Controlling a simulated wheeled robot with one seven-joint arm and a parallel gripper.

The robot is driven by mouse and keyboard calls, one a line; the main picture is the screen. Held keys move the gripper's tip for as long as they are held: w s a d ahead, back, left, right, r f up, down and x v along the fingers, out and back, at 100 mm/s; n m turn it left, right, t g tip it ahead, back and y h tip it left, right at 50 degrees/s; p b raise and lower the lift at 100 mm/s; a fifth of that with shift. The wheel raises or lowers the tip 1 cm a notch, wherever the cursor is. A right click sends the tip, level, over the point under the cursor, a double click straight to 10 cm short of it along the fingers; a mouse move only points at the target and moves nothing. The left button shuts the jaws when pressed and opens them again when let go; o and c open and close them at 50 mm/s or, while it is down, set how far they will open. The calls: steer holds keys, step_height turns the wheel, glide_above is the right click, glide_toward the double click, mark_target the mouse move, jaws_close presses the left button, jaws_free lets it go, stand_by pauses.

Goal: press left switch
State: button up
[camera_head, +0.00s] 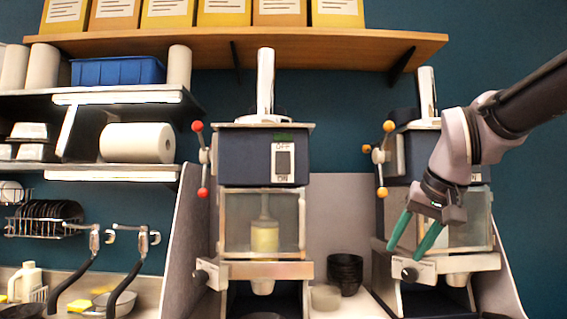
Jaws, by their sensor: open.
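The left machine (232,148) stands in the middle of the view, with a dark blue upper body and a clear chamber below. Its switch (283,162) is a dark rocker on a white plate marked OFF above and ON below. My gripper (407,254) has two green fingers, spread apart and pointing down, with nothing visible between them. It is in front of the right machine (391,158), well to the right of the left switch and lower. My arm hides much of the right machine's upper body and nearly all of its switch plate.
Black bowls (345,272) are stacked between the machines. A wooden shelf (300,38) with yellow boxes hangs above. A grey divider (188,225) and sink taps (94,240) are at left.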

steer(key=shift+w+a+r, duration=0.1)
steer(key=shift+r, duration=0.1)
steer(key=c, duration=0.7)
steer(key=w+a+r+n, duration=0.2)
steer(key=r+n, duration=0.1)
steer(key=r, duration=0.1)
steer(key=w+a+r+n, duration=0.2)
steer(key=a+r+n, duration=0.1)
steer(key=r, duration=0.2)
steer(key=w+a+r+n+g+y, duration=0.1)
steer(key=w+a+r+n, duration=0.1)
steer(key=r+n, duration=0.2)
steer(key=shift+w+a+r, duration=0.15)
steer(key=shift+w+r, duration=0.05)
steer(key=shift+w, duration=0.2)
jaws_close()
steer(key=w+a+r+n+y, duration=0.1)
steer(key=w+a+r+n, duration=0.3)
steer(key=a+r+n, duration=0.7)
steer(key=shift+a+r+g, duration=0.25)
steer(key=shift+r+g, duration=0.15)
steer(key=shift+r, duration=0.5)
